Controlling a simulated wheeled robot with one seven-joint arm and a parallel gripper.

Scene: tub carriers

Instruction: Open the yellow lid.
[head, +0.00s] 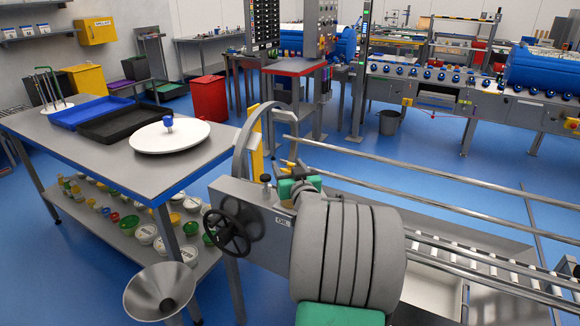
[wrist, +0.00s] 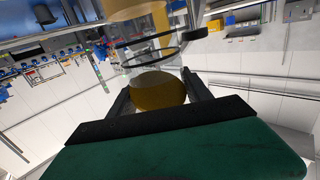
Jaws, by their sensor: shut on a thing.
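In the wrist view, the two dark fingers of my gripper (wrist: 160,92) are closed on a rounded, dark yellow piece, which I take for the yellow lid (wrist: 158,88). Above it in the picture is a clear cylinder (wrist: 145,53) with a dark ring around it, and a tan piece (wrist: 125,8) at its far end. I cannot tell whether the lid touches the cylinder. In the head view, a grey box (head: 255,212) labelled OIL stands behind my thick grey arm.
A black handwheel (head: 228,232) and a metal funnel (head: 159,291) are left of the arm. The steel table (head: 60,133) holds a blue tray (head: 90,112), a black tray (head: 125,124) and a white disc (head: 170,138). Long metal rails (head: 430,180) run to the right.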

